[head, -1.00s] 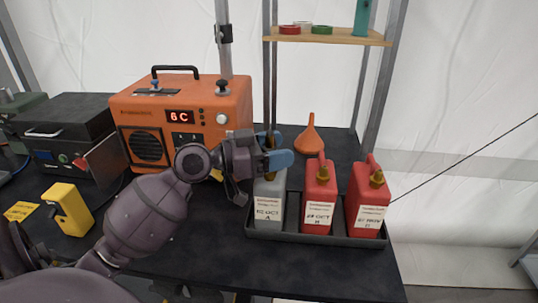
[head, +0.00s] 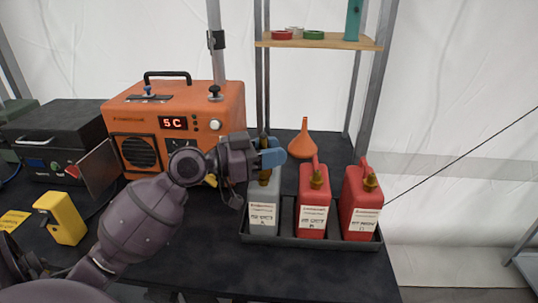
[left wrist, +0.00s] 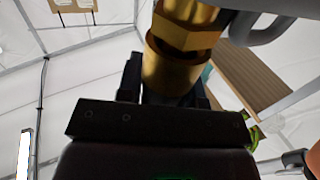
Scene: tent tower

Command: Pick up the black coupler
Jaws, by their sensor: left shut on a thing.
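My left gripper (head: 270,157), with blue fingertips, is over the top of the grey can (head: 263,190) in the black tray. It is shut on a brass-coloured fitting, which shows close up in the left wrist view (left wrist: 175,60) with a hex collar and a round barrel. Dark parts sit on both sides of and behind the barrel. I cannot clearly tell a separate black coupler from the dark gripper parts. The gripper hides the can's neck, so I cannot tell whether the fitting touches it. My right gripper is not in view.
Two red cans (head: 313,205) (head: 360,200) stand right of the grey can in the tray (head: 300,240). An orange funnel (head: 304,140) is behind. An orange unit (head: 225,105) stands left, a yellow block (head: 62,218) nearer. A shelf (head: 330,43) hangs above.

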